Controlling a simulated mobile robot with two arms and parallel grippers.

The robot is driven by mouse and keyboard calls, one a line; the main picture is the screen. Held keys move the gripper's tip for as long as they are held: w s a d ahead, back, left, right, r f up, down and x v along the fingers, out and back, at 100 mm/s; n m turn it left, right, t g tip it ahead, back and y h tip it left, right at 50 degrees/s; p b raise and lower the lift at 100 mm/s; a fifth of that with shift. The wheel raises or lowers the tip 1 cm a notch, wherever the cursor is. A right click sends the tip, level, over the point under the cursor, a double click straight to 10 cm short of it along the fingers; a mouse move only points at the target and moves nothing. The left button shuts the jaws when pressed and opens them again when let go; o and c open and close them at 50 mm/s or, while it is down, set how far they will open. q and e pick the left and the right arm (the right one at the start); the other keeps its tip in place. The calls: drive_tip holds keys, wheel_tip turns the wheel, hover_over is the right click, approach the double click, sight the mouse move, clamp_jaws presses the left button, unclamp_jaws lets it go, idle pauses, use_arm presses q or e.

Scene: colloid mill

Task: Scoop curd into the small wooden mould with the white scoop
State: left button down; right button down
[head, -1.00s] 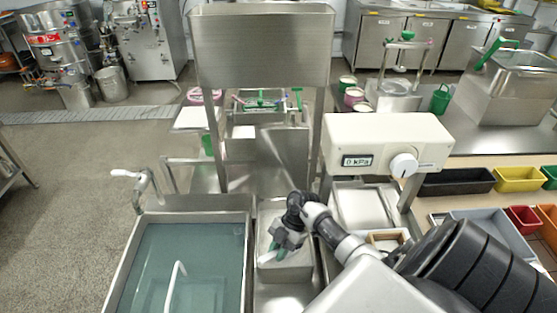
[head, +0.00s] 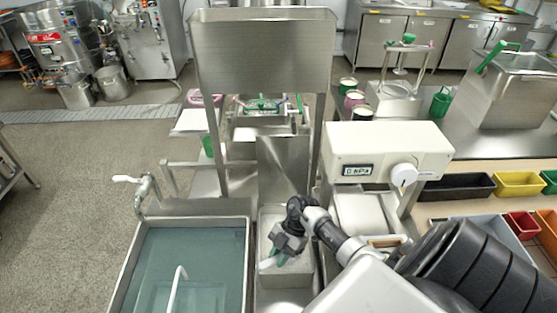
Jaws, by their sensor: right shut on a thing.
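My right gripper (head: 280,254) reaches down over a steel bin (head: 300,280) in the middle foreground. It is shut on a small white thing (head: 266,264), which looks like the white scoop; the gripper hides most of it. A bit of green shows by the fingers. The bin has a pale inside that may be curd; I cannot tell how full it is. A light wooden frame (head: 384,241), probably the small wooden mould, sits right of the bin, partly hidden behind my right arm. My left gripper is not in view.
A steel tank of greenish liquid (head: 200,255) with a white rod stands left of the bin. A cream press head with a dial (head: 388,150) overhangs at the right. A tall steel hopper (head: 262,60) stands behind. Coloured bins (head: 520,184) line the right bench.

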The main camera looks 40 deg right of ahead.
sight(275, 258)
wheel_tip(275, 258, up, 3)
drive_tip(key=shift+r+p, duration=0.1)
drive_tip(key=shift+p, duration=0.95)
drive_tip(key=shift+w+d+r+p, duration=0.1)
drive_tip(key=shift+d+r+p, duration=0.1)
drive_tip(key=shift+r+p, duration=0.85)
wheel_tip(275, 258, up, 5)
drive_tip(key=p, duration=0.5)
drive_tip(key=shift+r, duration=0.15)
